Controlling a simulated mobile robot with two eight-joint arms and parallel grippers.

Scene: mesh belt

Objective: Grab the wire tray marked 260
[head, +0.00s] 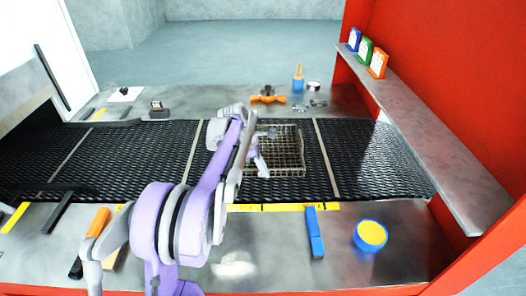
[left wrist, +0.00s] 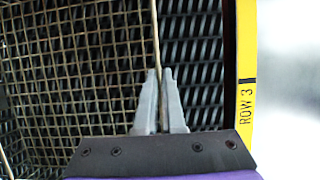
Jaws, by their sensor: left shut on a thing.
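A wire mesh tray (head: 288,158) rests on the black mesh belt (head: 370,165), right of my left arm. No 260 marking can be read on it. My left gripper (head: 262,170) is at the tray's left front part in the head view. In the left wrist view, its two grey fingers (left wrist: 160,78) are closed on the thin upright wire edge of the tray (left wrist: 75,70). The tray's mesh fills the left of that view, and belt shows on the other side of the edge. My arm hides part of the tray's left side. My right gripper is not in view.
A yellow strip (left wrist: 246,70) reading ROW 3 runs along the belt. A blue bar (head: 315,232) and a blue-and-yellow round tub (head: 370,235) stand on the near metal ledge. A red wall with a metal shelf (head: 440,140) bounds the right. The belt's right part is clear.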

